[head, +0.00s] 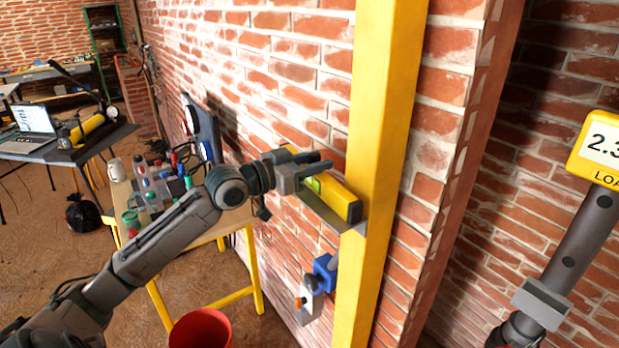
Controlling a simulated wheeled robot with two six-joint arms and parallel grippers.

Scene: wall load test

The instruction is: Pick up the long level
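The long level is a yellow bar (341,199) with a bright green part near its middle. It lies on a thin grey shelf (322,211) beside the tall yellow post, and its near end is dark. My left gripper (311,173) is at the level's far part, with its grey fingers overlapping the bar and hiding some of it. I cannot tell whether the fingers are closed on it or only around it. The level appears to rest on the shelf. My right gripper does not show.
The yellow post (378,150) stands against the brick wall. Below are a blue clamp-like part (325,272) and a red bucket (201,331). A yellow-legged table (206,235) holds bottles and small items. A load display (600,150) on a grey tube stands right.

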